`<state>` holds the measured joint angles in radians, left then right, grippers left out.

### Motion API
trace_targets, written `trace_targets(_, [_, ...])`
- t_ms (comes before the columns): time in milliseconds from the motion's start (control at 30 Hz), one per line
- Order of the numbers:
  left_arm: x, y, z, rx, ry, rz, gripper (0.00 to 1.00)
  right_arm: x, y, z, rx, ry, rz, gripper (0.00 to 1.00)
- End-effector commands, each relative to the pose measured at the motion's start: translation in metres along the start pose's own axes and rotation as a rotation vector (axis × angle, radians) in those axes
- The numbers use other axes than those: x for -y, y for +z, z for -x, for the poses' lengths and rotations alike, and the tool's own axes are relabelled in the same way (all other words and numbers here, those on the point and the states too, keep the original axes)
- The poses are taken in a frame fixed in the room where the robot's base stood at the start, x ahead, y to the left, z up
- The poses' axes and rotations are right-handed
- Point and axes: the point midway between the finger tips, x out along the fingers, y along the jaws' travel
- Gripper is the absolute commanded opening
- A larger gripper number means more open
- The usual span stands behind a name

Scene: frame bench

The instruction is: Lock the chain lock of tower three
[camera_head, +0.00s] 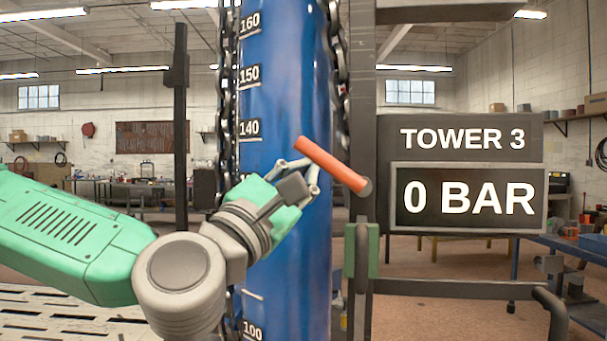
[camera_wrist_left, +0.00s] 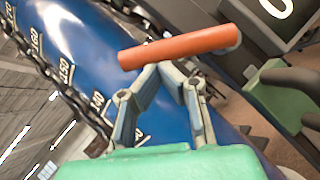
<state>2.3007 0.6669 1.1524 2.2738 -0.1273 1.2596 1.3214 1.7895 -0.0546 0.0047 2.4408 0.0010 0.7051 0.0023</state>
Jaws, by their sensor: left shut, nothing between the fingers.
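The orange bar-shaped handle (camera_head: 332,164) slants down to the right in front of the blue cylinder, its dark right end near the upright post. It also shows in the left wrist view (camera_wrist_left: 182,46), just beyond the fingertips. My left gripper (camera_head: 306,172) is shut and empty, its tips close to the handle's left part; whether they touch it I cannot tell. In the left wrist view the fingers (camera_wrist_left: 163,72) meet just below the handle. Dark chains run down the cylinder's left (camera_head: 226,90) and right (camera_head: 340,70) sides. My right gripper is not in view.
The blue cylinder (camera_head: 285,80) carries a white number scale. A dark post (camera_head: 362,130) bears the sign reading TOWER 3 (camera_head: 462,139) and a display (camera_head: 468,198) reading 0 BAR. A green block (camera_head: 374,250) sits low on the post. A bent grey pipe (camera_head: 552,305) is at lower right.

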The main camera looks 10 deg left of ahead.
Motion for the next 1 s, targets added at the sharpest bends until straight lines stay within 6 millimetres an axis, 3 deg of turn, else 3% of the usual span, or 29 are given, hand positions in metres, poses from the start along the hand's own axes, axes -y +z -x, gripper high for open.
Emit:
trace_targets(467, [-0.005, 0.01, -0.005, 0.003, -0.059, -0.089, 0.0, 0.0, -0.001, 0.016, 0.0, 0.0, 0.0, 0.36])
trace_targets(1000, [-0.009, 0.044, -0.027, 0.005, -0.312, -0.47, 0.0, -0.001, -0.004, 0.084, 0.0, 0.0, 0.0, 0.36])
